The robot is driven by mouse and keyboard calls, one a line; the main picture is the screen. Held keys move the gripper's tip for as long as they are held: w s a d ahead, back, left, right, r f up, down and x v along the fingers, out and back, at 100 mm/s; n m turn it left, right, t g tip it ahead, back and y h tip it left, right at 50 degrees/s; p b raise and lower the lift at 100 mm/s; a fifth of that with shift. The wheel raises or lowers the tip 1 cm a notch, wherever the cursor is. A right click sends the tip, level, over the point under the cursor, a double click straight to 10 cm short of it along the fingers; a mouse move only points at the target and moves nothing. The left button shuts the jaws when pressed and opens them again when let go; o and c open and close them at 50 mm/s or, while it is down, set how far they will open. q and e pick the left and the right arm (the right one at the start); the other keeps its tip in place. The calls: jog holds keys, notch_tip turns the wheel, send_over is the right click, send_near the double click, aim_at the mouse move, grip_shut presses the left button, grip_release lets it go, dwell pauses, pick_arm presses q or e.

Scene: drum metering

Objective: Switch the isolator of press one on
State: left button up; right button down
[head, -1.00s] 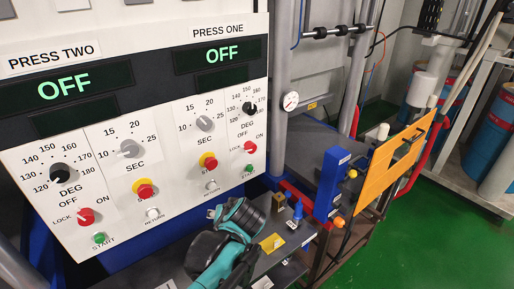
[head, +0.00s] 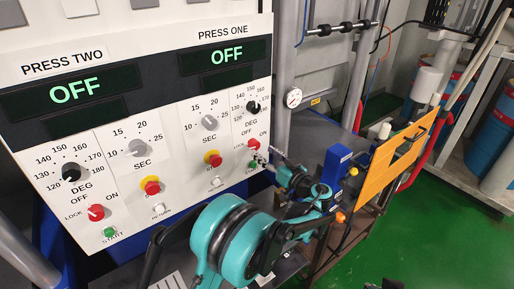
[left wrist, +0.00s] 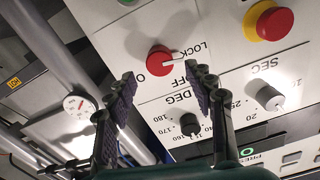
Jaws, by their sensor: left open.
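The isolator of press one is a red knob (head: 253,143) with a white pointer, at the right of the press one panel. In the left wrist view the knob (left wrist: 160,58) shows large, its pointer turned to the LOCK and OFF side. The press one display (head: 238,53) reads OFF. My left gripper (head: 266,158) is in front of the panel, just below the knob. In the left wrist view its two dark fingers (left wrist: 163,85) are spread and empty, with the knob ahead between their tips, apparently untouched. A dark piece at the bottom edge may be my right gripper (head: 384,285).
The press two panel has its own red isolator knob (head: 96,212) at the left. Red and yellow stop buttons (head: 213,159) and green start buttons sit nearby. A blue box (head: 334,176) and an orange guard (head: 390,163) stand right of my left gripper.

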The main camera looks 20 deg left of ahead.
aim_at(256, 147)
pick_arm(q)
jog(key=x, duration=0.5)
jog(key=shift+c, duration=0.2)
jog(key=c, duration=1.1)
